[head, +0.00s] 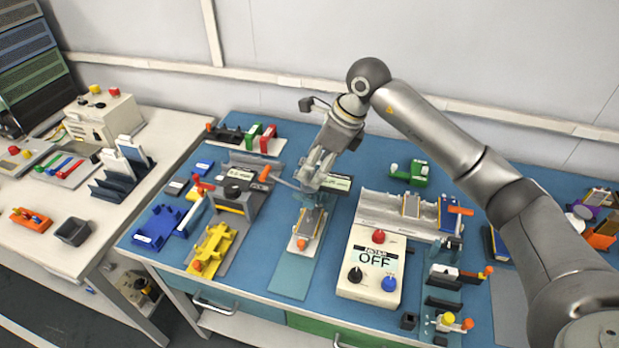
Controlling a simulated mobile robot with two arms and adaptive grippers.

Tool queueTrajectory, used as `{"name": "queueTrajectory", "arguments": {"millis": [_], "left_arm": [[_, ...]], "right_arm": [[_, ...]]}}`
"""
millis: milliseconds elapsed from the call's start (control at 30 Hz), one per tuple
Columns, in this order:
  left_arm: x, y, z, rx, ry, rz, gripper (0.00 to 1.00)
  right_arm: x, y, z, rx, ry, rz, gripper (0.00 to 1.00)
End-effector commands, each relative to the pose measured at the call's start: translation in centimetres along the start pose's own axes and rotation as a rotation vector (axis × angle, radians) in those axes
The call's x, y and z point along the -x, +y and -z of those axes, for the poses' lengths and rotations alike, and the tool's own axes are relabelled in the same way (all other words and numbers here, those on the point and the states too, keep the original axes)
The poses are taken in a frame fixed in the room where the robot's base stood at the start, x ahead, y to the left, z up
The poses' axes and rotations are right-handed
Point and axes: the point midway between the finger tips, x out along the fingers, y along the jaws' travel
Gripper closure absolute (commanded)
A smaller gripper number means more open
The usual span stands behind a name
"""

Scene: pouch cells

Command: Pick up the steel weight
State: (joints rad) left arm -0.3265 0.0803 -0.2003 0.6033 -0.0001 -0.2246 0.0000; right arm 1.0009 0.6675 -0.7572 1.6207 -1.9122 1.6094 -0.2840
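My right gripper (316,180) points down over the middle of the blue bench, its arm coming in from the right. It is just above a flat silvery pouch cell (309,221) on a pale fixture with an orange knob. The fingers are small and overlap grey parts behind them, so I cannot tell whether they are open or shut or hold anything. I cannot pick out the steel weight with certainty. A dark round piece (233,191) sits on the grey station left of the gripper. My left gripper is not in view.
A white control box (371,270) reading OFF stands right of the gripper. A grey tray (383,212) lies behind it. Yellow (211,247) and blue (158,228) holders crowd the left. A bare teal strip (292,278) lies in front.

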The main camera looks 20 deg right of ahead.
Motion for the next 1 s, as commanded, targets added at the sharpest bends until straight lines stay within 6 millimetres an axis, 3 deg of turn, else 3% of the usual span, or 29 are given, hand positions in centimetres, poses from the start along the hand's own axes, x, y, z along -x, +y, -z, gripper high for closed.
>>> {"name": "queueTrajectory", "arguments": {"millis": [300, 633, 1000], "left_arm": [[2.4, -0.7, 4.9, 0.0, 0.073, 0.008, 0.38], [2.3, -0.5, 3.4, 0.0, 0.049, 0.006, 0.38], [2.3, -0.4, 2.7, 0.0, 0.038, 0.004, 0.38]], "right_arm": [[-4.2, 0.0, 0.3, -0.002, 0.001, -0.005, 0.37], [-5.0, -0.1, 0.4, 0.0, 0.0, -0.001, 0.38], [-5.0, -0.1, 0.4, 0.0, 0.0, -0.001, 0.85]]}}
